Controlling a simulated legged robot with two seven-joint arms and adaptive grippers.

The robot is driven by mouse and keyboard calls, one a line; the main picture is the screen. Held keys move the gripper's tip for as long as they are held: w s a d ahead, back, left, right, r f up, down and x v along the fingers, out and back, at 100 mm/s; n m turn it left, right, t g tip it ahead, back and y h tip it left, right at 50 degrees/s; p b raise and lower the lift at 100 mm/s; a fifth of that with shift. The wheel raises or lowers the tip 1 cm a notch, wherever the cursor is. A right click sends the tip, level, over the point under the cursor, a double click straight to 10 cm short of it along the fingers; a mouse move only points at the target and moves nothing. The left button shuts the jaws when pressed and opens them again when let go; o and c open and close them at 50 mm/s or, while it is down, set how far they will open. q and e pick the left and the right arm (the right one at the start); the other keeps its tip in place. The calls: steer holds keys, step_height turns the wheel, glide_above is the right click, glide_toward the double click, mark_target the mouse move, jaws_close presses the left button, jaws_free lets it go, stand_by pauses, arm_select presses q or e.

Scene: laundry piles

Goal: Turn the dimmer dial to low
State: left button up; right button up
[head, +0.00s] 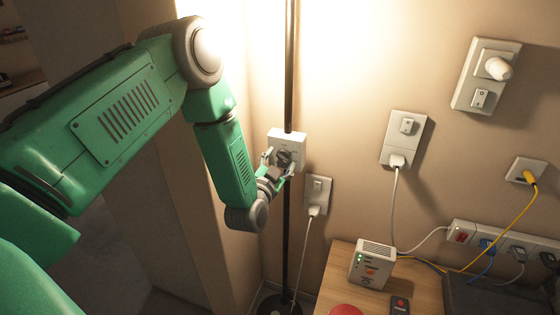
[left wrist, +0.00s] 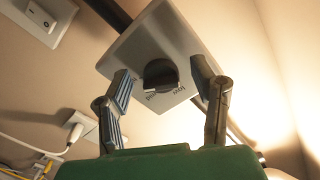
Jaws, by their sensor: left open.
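The dimmer is a white box (head: 288,139) on a dark vertical pole, with a black round dial (head: 284,157) on its face. In the left wrist view the dial (left wrist: 160,76) sits in the middle of the white box (left wrist: 158,38), with small lettering beside it, partly readable as "low". My left gripper (head: 278,167) is open in front of the box. In the left wrist view its two fingers (left wrist: 163,90) stand on either side of the dial, apart from it. The right gripper is not in view.
Wall sockets with switches (head: 317,190) (head: 404,138) (head: 484,75) are to the right. A wooden table (head: 335,282) at the lower right holds a white router (head: 371,264), a dark remote (head: 399,305) and a red round object (head: 346,310). Cables hang along the wall.

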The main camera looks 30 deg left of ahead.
arm_select(q)
steer(key=shift+d, duration=0.1)
steer(key=shift+c, duration=0.8)
steer(key=c, duration=1)
